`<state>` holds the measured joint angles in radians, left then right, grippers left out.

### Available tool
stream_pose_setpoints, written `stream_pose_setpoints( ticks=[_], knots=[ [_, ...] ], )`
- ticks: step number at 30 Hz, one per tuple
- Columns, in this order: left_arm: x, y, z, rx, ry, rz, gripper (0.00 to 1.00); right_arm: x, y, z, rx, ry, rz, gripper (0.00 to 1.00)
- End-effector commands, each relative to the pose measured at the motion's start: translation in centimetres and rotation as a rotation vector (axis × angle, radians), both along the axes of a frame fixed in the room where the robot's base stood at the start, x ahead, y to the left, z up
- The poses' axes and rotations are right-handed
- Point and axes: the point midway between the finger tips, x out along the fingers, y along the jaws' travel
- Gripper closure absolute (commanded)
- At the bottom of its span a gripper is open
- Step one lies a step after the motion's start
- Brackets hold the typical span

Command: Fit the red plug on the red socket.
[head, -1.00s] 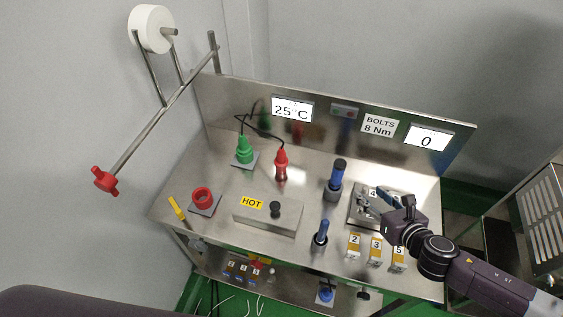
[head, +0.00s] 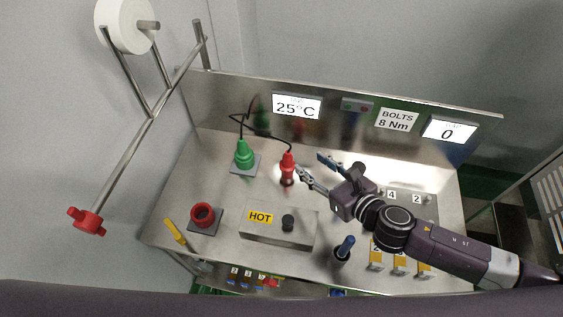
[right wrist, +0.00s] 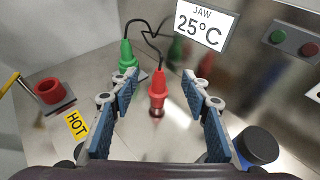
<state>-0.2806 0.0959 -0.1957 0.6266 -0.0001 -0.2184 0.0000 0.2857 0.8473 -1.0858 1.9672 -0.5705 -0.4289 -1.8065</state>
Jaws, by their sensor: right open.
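The red plug (head: 288,162) stands upright on the steel bench, its black cable running from its top towards the green plug. In the right wrist view the red plug (right wrist: 158,84) shows between the two fingers, beyond their tips. The red socket (head: 203,215) is a red ring on a grey plate at the bench's front left; it also shows in the right wrist view (right wrist: 50,91). My right gripper (head: 312,165) is open and empty, just right of the red plug and not closed on it. My left gripper is not in view.
The green plug (head: 244,155) is seated on its plate left of the red plug. A steel block marked HOT (head: 278,232) with a black knob lies in front. A blue-handled tool (head: 345,246) stands at the front. The back panel (head: 335,118) limits room behind.

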Motion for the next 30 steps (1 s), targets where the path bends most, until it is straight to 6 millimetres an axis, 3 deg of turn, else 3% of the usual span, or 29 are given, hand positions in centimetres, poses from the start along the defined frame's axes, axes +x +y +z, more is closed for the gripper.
stream_pose_setpoints(
  ticks=[1,7,14,21,30],
  knots=[
    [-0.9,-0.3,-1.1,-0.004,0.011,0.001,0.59,0.0,0.0,-1.1,-0.001,0.001,0.0,0.57],
    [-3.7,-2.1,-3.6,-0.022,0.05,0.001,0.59,0.0,0.0,-3.4,0.0,0.001,0.0,0.57],
    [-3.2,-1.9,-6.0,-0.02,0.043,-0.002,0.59,0.0,0.0,-5.8,0.001,0.001,0.0,0.57],
    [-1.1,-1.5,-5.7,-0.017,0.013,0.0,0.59,1.2,0.7,-6.3,0.002,0.0,-0.003,0.57],
    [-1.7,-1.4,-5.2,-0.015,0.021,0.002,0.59,4.3,2.8,-7.7,0.001,0.001,-0.002,0.57]
  ],
)
